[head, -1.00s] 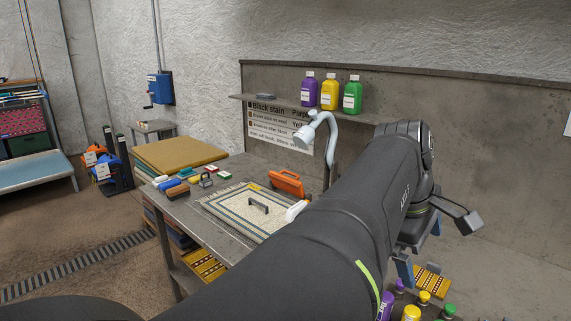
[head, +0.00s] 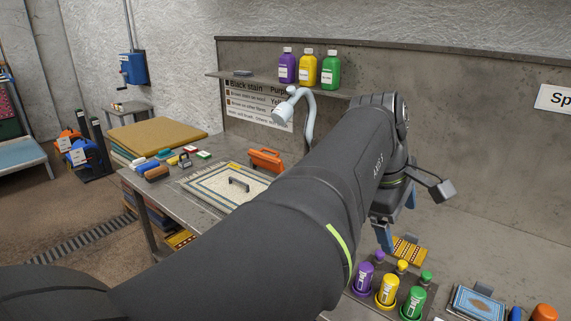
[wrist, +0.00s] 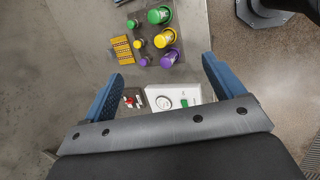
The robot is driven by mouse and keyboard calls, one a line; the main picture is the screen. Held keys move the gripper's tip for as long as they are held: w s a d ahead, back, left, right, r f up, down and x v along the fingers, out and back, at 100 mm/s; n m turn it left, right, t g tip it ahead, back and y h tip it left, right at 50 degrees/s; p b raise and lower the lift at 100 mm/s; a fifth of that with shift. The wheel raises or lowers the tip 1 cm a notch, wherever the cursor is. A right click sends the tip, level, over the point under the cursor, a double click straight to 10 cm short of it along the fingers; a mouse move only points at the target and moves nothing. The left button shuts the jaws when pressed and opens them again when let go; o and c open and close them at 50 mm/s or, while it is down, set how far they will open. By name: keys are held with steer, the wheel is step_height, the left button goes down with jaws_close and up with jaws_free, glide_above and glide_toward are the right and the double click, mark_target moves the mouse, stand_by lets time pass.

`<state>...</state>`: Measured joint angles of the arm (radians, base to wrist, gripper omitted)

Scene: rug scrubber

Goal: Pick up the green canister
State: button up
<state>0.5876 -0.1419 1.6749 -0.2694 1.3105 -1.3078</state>
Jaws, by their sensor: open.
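The green canister (head: 413,302) stands upright at the lower right of the head view, at the near end of a row with a yellow canister (head: 387,290) and a purple canister (head: 363,277). In the wrist view the green canister (wrist: 159,16) is at the top, beyond the yellow one (wrist: 167,38) and the purple one (wrist: 169,58). My gripper (wrist: 163,68) has its blue fingers wide apart with nothing between them. In the head view my gripper (head: 388,235) points down, above and behind the canister row, clear of it.
Small purple, yellow and green bottles (wrist: 132,24) stand beside the canisters. A white device with a dial (wrist: 172,98) lies below them in the wrist view. A green bottle (head: 331,72) stands with purple and yellow ones on the wall shelf. A patterned blue book-like item (head: 476,304) is right of the canisters.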

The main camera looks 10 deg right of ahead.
steer(key=c, duration=0.4)
steer(key=m+g+y, duration=0.1)
steer(key=m+y, duration=0.3)
steer(key=m, duration=2.1)
glide_above(415, 300)
steer(key=w+d, duration=0.1)
steer(key=w, duration=0.1)
step_height(415, 300, down, 12)
step_height(415, 300, down, 12)
steer(key=shift+d+f, duration=0.1)
steer(key=shift+f, duration=0.1)
steer(key=shift+s+f, duration=0.15)
steer(key=shift+f, duration=1.2)
steer(key=shift+s+f, duration=0.1)
steer(key=shift+f, duration=1.2)
